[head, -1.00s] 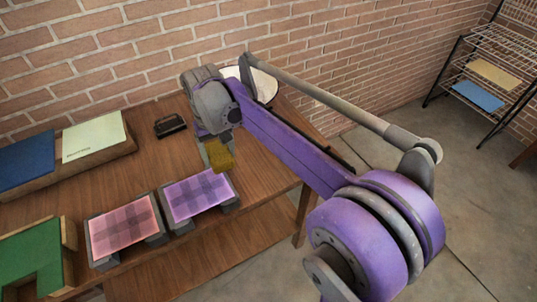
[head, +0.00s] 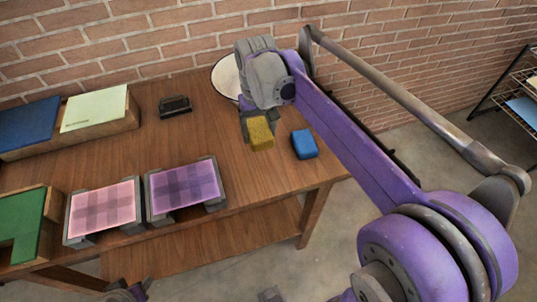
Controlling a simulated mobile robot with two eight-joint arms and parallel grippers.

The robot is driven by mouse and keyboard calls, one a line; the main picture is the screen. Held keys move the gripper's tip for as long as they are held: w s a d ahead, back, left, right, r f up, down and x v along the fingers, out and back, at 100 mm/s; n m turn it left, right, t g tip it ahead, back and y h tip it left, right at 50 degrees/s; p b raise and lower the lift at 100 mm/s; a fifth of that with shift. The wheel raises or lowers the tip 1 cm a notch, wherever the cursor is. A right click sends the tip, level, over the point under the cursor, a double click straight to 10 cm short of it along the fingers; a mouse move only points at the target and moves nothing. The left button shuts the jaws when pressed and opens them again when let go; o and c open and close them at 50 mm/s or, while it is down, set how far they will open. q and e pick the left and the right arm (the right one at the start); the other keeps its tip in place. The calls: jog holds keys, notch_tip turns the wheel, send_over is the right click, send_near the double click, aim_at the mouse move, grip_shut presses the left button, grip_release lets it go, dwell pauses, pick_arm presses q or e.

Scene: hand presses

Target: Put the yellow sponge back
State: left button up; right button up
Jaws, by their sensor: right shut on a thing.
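The yellow sponge (head: 261,134) is in the jaws of my right gripper (head: 258,121), over the right part of the wooden table. My right gripper is shut on it and points down; its fingers are partly hidden behind the sponge. I cannot tell whether the sponge touches the table top. A blue sponge (head: 304,144) lies on the table just to the right of the yellow one. A round white dish (head: 226,79) is behind my right gripper and partly hidden by it.
On the wooden table (head: 190,130) are a press with pink checked cloth (head: 104,208), one with purple checked cloth (head: 186,187), a small black object (head: 174,106), a pale green panel (head: 95,108), a blue panel (head: 27,124) and a green panel (head: 20,224). A wire rack (head: 512,88) stands right.

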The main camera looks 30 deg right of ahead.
aim_at(261, 161)
jog(key=shift+d+f, duration=0.1)
jog(key=shift+f, duration=0.05)
notch_tip(261, 161, down, 10)
jog(key=shift+r+b, duration=0.15)
jog(key=shift+b, duration=0.25)
jog(key=o, duration=1.2)
jog(key=shift+r, duration=0.2)
notch_tip(261, 161, up, 12)
jog(key=shift+f+p, duration=0.15)
jog(key=shift+p, duration=0.4)
